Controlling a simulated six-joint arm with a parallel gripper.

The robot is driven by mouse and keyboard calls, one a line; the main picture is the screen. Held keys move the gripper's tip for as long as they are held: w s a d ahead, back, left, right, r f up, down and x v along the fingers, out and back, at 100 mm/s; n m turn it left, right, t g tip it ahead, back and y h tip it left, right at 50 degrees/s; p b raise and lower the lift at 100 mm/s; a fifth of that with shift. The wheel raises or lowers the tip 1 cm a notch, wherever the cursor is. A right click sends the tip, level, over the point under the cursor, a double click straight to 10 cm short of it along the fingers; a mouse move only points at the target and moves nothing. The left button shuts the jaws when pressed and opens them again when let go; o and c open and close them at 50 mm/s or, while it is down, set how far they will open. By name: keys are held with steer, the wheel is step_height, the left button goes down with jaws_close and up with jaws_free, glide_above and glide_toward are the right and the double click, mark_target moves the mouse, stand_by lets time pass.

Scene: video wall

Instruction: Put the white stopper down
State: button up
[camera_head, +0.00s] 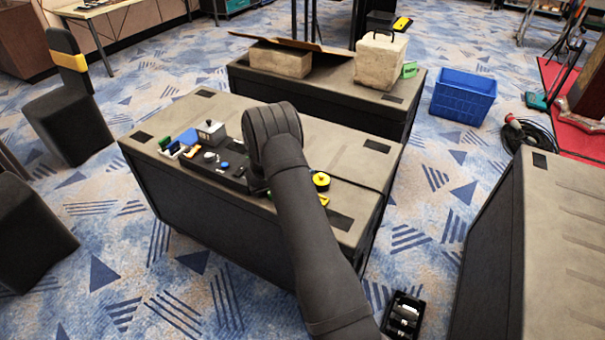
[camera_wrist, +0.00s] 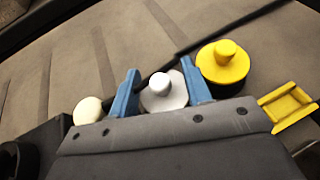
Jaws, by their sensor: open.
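The white stopper (camera_wrist: 165,97), a round disc with a small knob on top, shows in the wrist view. It sits between the two blue fingers of my gripper (camera_wrist: 160,70), which are open with one finger on each side of it. The edge of my gripper's grey body covers the stopper's lower part, so what it rests on is hidden. In the head view my dark arm hides the stopper and the fingers.
A yellow stopper (camera_wrist: 223,64) stands close to the right finger; the head view shows it too (camera_head: 321,180). A yellow bracket (camera_wrist: 287,107) and a cream round piece (camera_wrist: 88,110) are nearby. Several small items crowd the case top (camera_head: 225,115) left of my arm.

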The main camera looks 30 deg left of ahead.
jaws_close()
steer(key=shift+r, duration=0.1)
steer(key=shift+r, duration=0.55)
step_height(320, 180, up, 3)
steer(key=shift+f, duration=0.1)
steer(key=d+r, duration=0.7)
steer(key=d, duration=0.4)
steer(key=shift+w+d, duration=0.4)
steer(key=shift+w, duration=0.05)
